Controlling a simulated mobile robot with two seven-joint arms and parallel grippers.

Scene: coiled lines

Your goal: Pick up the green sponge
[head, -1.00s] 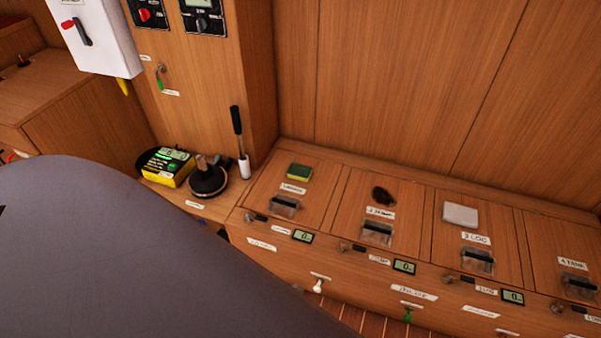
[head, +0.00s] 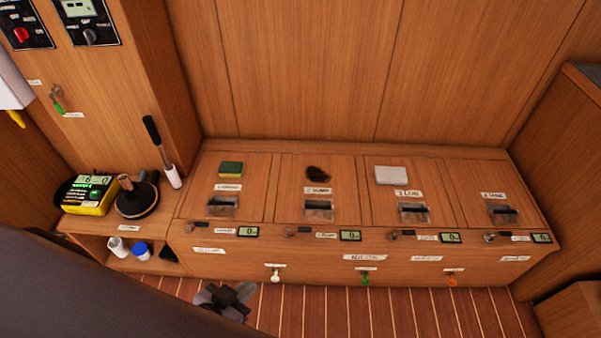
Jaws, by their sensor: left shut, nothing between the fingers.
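The green sponge (head: 231,168) lies on the leftmost lid of the wooden bench in the head view. It is a small block with a green top and a yellow edge. My left gripper (head: 238,293) is at the lower left, low in front of the bench over the striped floor. It is shut, empty and well apart from the sponge. The large grey shape at the lower left hides part of the floor and arm. My right gripper is not in view.
A dark brown clump (head: 318,174) and a white folded cloth (head: 391,175) lie on the neighbouring lids. A yellow meter (head: 86,194), a round dark tool (head: 136,197) and a black-handled tool (head: 163,153) stand left of the sponge. The rightmost lid (head: 485,181) is mostly clear.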

